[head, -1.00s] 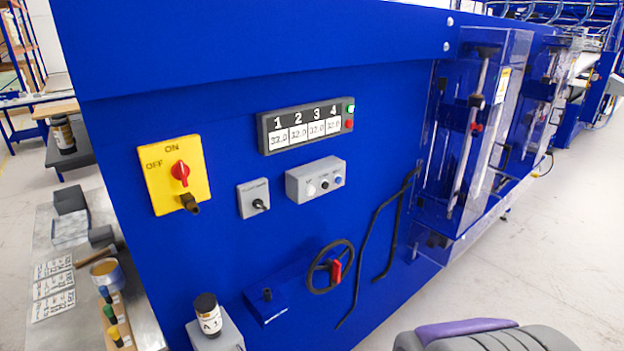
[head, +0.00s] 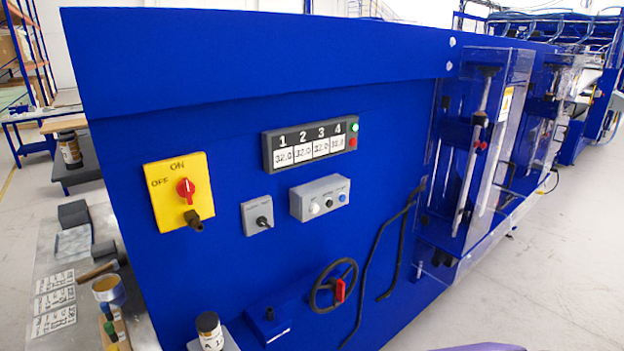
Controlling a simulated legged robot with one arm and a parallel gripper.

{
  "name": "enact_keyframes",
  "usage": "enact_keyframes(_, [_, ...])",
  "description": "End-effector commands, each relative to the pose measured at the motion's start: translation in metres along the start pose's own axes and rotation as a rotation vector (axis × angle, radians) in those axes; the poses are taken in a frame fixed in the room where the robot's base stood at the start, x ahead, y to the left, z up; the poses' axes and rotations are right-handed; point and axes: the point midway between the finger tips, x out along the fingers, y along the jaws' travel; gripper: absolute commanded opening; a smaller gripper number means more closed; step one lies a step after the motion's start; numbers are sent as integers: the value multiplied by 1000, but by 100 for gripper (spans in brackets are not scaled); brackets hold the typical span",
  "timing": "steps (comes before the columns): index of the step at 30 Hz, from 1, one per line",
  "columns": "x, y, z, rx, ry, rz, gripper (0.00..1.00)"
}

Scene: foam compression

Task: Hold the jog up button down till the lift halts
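A small grey button box (head: 320,197) is fixed to the blue machine panel (head: 240,260). It carries a white button (head: 313,208), a dark button (head: 328,203) and a blue button (head: 342,198) in a row. The labels above them are too small to read. Above the box, a display (head: 310,146) numbered 1 to 4 reads about 32.0 in each field, with a green and a red button at its right end. My gripper is not in view. A purple and grey shape shows only as a sliver at the bottom edge.
A yellow ON/OFF switch (head: 180,192) and a grey selector box (head: 257,215) sit left of the button box. A handwheel (head: 333,286) and black bent bars (head: 385,250) protrude below. A bench (head: 60,330) with cards and tools stands at left. Floor at right is clear.

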Motion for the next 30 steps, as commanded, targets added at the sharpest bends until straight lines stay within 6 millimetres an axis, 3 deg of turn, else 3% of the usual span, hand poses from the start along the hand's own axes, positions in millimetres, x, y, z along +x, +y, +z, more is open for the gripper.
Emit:
enact_keyframes(9, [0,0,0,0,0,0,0])
enact_keyframes(30, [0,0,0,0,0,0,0])
